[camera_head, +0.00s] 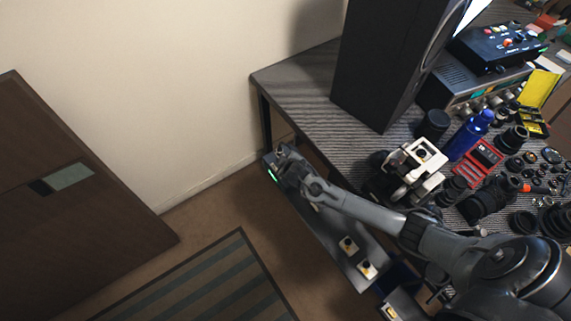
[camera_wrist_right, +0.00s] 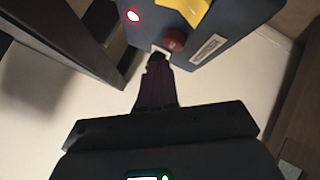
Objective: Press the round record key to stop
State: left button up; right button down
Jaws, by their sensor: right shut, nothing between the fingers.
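A dark control box (camera_wrist_right: 225,25) fills the top of the right wrist view. It carries a round dark red key (camera_wrist_right: 175,39), a glowing red light (camera_wrist_right: 133,15), a yellow part (camera_wrist_right: 192,10) and a pale label (camera_wrist_right: 208,48). My right gripper (camera_wrist_right: 158,58) is shut and empty. Its tips overlap the box edge just beside and below the red key in the picture; I cannot tell whether they touch it. In the head view my right gripper (camera_head: 281,153) is at the far end of a low shelf, by a green light (camera_head: 272,175). My left gripper is not in view.
The desk (camera_head: 300,85) is above and right of the gripper, with a large black speaker (camera_head: 385,60), a white device (camera_head: 415,160), a blue bottle (camera_head: 468,135) and many lens parts. A brown cabinet (camera_head: 70,200) stands left.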

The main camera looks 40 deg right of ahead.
jog(key=shift+f, duration=0.15)
dwell(0.3)
jog(key=shift+f, duration=0.3)
dwell(0.4)
jog(key=shift+f, duration=0.45)
dwell(0.3)
jog(key=shift+r+p, duration=0.9)
jog(key=shift+r, duration=0.1)
